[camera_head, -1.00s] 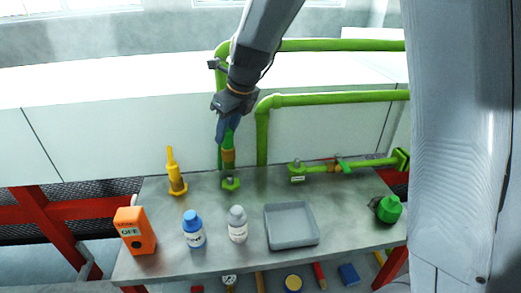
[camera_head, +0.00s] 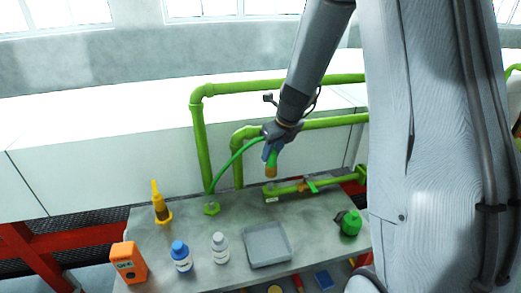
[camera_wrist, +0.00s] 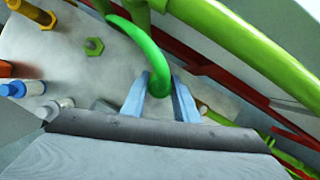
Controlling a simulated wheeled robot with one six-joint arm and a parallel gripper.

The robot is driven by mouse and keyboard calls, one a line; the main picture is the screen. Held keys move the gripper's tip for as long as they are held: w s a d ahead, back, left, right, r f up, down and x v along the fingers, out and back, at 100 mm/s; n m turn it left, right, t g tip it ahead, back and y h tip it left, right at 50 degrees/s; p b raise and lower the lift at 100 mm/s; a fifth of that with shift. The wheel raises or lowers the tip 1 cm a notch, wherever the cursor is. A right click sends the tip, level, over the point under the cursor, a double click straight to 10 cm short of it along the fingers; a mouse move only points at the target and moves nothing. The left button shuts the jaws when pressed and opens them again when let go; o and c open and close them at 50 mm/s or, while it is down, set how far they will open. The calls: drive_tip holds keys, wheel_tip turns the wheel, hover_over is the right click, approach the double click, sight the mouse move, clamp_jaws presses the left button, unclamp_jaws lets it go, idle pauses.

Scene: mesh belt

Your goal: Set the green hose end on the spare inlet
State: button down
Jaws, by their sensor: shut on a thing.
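My gripper (camera_head: 270,153) is shut on the green hose end (camera_head: 271,170), which has an orange-brown tip pointing down above the bench.
A green valve pipe (camera_head: 325,184) runs right from the labelled fitting. Tall green pipes (camera_head: 200,145) stand behind. A yellow fitting (camera_head: 159,203), orange box (camera_head: 128,263), blue-capped bottle (camera_head: 181,257), grey-capped bottle (camera_head: 220,247), empty grey tray (camera_head: 290,250) and green container (camera_head: 349,223) are on the bench.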

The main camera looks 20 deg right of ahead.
sight(272, 166)
drive_tip(key=shift+f+b, duration=2.85)
drive_tip(key=shift+b, duration=0.6)
drive_tip(key=shift+p, duration=0.7)
drive_tip(key=shift+f+b, duration=0.55)
drive_tip(key=shift+f, duration=0.1)
drive_tip(key=c, duration=1.7)
unclamp_jaws()
drive_tip(key=shift+o, duration=0.2)
drive_tip(key=shift+r, duration=0.15)
